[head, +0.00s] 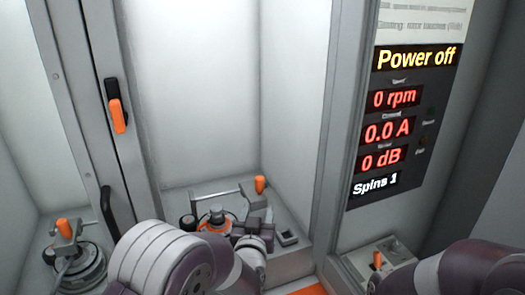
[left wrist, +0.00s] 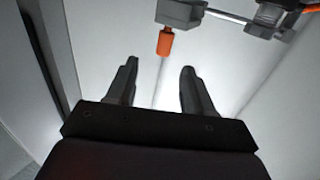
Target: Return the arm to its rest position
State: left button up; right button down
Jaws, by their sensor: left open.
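My left arm (head: 165,255) reaches in from the bottom of the head view. Its gripper (head: 247,232) is small and partly hidden by my wrist there, low in the middle bay beside the fixture. In the left wrist view the left gripper (left wrist: 158,82) is open, with two dark fingers apart and nothing between them. An orange handle (left wrist: 165,43) under a grey block shows beyond the fingertips, apart from them. My right arm (head: 485,268) shows at the lower right of the head view. Its gripper is out of view.
The middle bay holds a fixture with an orange-ringed part (head: 215,219) and an orange-tipped lever (head: 260,184). A round device (head: 75,268) sits in the left bay. A door frame with an orange handle (head: 117,115) stands between. The panel (head: 413,58) reads "Power off" and "Spins 1".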

pick_arm(q)
jog(key=s+a+f+m+g, duration=0.1)
jog(key=s+f+g, duration=0.9)
jog(key=f, duration=0.2)
jog(key=s+a+r+n+g+p, duration=0.1)
jog(key=s+a+r+g, duration=0.1)
jog(key=s+a, duration=0.5)
jog(key=s+a+r+g+y+p, duration=0.1)
jog(key=s+a+r+g, duration=0.2)
jog(key=s+a, duration=0.4)
jog(key=s+g, duration=0.1)
jog(key=s, duration=0.1)
jog(key=shift+s+a+r+n+y+p, duration=0.2)
jog(key=shift+s+a+n+y+p, duration=0.1)
jog(key=shift+s+a+n, duration=0.1)
